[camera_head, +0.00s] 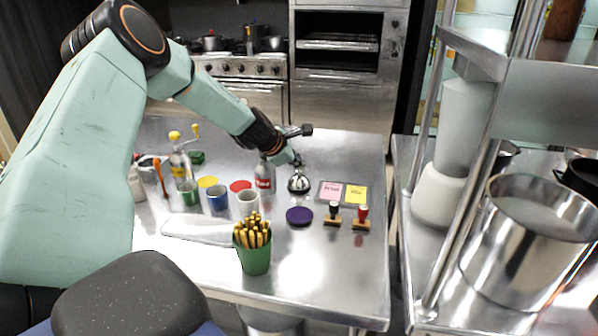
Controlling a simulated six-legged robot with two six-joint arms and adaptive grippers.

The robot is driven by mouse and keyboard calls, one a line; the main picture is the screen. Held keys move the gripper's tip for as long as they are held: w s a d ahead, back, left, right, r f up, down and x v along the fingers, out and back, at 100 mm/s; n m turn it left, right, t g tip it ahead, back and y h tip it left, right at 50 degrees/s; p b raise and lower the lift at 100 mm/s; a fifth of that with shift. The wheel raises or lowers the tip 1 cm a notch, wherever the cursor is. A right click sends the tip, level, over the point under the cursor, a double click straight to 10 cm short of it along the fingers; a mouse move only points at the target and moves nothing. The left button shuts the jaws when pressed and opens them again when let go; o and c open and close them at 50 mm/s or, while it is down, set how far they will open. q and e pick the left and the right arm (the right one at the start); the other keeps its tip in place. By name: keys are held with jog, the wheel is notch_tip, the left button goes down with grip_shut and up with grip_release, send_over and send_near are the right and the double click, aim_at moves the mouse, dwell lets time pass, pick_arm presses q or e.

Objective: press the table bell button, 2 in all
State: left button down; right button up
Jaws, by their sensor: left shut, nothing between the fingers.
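The table bell (298,183) is a small shiny dome on a dark base, standing on the steel table right of the middle. My left gripper (297,160) is shut and empty, with its tips pointing down at the bell's top. The tips cover the bell's button, so I cannot tell whether they touch it or hover just above. My right gripper is not in view.
A labelled bottle (264,177) stands close left of the bell. Two stamps (347,214), a purple disc (299,216) and pink and yellow cards (343,192) lie nearby. A shelf rack (470,60) rises at right.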

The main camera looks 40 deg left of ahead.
aim_at(297, 171)
pick_arm(q)
jog(key=shift+f+b, duration=0.5)
jog(key=shift+b, duration=0.05)
dwell(0.7)
jog(key=shift+r, duration=0.1)
jog(key=shift+r+p, duration=0.85)
jog(key=shift+p, duration=0.1)
notch_tip(297, 171, up, 5)
jog(key=p, duration=0.5)
dwell(1.8)
